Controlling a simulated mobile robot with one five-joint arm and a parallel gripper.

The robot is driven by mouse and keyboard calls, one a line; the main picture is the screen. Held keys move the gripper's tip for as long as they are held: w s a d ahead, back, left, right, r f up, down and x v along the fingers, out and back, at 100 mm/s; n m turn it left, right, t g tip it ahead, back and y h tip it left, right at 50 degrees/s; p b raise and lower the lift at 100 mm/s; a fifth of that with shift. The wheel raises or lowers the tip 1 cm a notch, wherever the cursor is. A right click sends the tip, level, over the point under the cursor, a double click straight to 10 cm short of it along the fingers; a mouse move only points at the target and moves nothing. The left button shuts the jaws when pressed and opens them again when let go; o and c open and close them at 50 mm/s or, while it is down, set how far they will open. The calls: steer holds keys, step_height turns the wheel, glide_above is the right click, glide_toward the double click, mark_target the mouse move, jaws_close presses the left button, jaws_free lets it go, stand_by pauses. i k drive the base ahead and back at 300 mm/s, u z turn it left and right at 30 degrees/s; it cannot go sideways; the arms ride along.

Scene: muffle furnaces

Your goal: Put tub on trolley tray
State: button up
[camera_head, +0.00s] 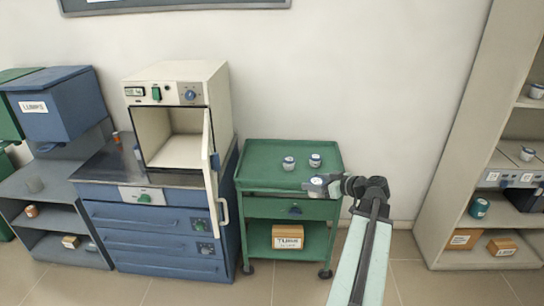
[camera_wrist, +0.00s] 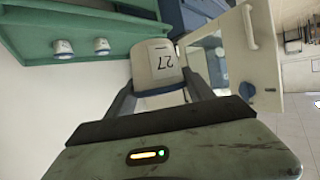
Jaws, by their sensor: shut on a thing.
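My gripper (camera_head: 322,186) is shut on a white tub (camera_head: 315,181) with a dark band. In the head view it is over the front right edge of the green trolley's top tray (camera_head: 262,168). In the wrist view the tub (camera_wrist: 156,64) is marked 27 and sits between the two fingers (camera_wrist: 160,86). Two similar tubs stand on the tray, one at the middle (camera_head: 289,163) and one to its right (camera_head: 315,160). I cannot tell how high the held tub is above the tray.
A cream furnace (camera_head: 170,84) with its door (camera_head: 208,165) open stands left of the trolley on a blue cabinet (camera_head: 150,222). A shelf unit (camera_head: 455,205) with boxes and tubs is at the right. The tray's left part is bare. A box (camera_head: 287,237) lies on the trolley's lower shelf.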

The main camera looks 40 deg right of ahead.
mark_target(266, 168)
steer(key=i, duration=1.15)
steer(key=z, duration=0.1)
